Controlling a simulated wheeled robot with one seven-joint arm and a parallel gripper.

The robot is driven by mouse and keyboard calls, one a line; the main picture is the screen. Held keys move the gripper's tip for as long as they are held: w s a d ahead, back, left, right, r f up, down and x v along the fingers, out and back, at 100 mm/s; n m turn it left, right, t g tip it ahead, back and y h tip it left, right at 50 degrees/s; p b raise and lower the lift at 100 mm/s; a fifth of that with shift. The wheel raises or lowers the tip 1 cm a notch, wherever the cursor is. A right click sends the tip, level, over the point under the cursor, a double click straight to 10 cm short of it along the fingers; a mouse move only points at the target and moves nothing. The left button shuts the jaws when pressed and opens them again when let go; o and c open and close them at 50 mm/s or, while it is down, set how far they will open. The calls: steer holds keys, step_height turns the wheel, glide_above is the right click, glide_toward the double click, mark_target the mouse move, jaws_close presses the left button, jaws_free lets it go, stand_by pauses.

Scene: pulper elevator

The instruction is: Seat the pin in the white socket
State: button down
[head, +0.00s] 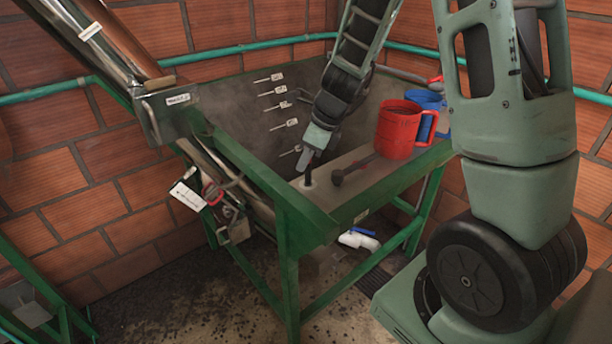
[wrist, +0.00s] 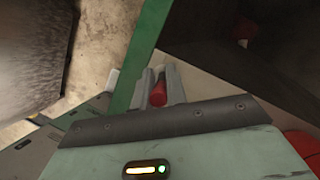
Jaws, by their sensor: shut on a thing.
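My gripper (head: 311,158) points down over the left end of the grey ledge on the green-framed hopper. In the wrist view my gripper (wrist: 160,88) is shut on the pin (wrist: 159,95), whose red part shows between the fingers. In the head view a dark, upright lower part of the pin (head: 308,175) shows below the fingertips. A pale ring, which looks like the white socket (head: 307,186), lies at its foot. The pin's end appears to meet the ring, but I cannot tell how deep it sits. The socket is hidden in the wrist view.
Several tagged pieces hang on the hopper's back wall. A metal tube (head: 100,45) slants at upper left.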

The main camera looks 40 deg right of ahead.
mark_target(305, 182)
steer(key=shift+f+b, duration=0.45)
steer(key=shift+f, duration=1.55)
steer(key=c, duration=1.4)
jaws_free()
steer(key=shift+f, duration=0.15)
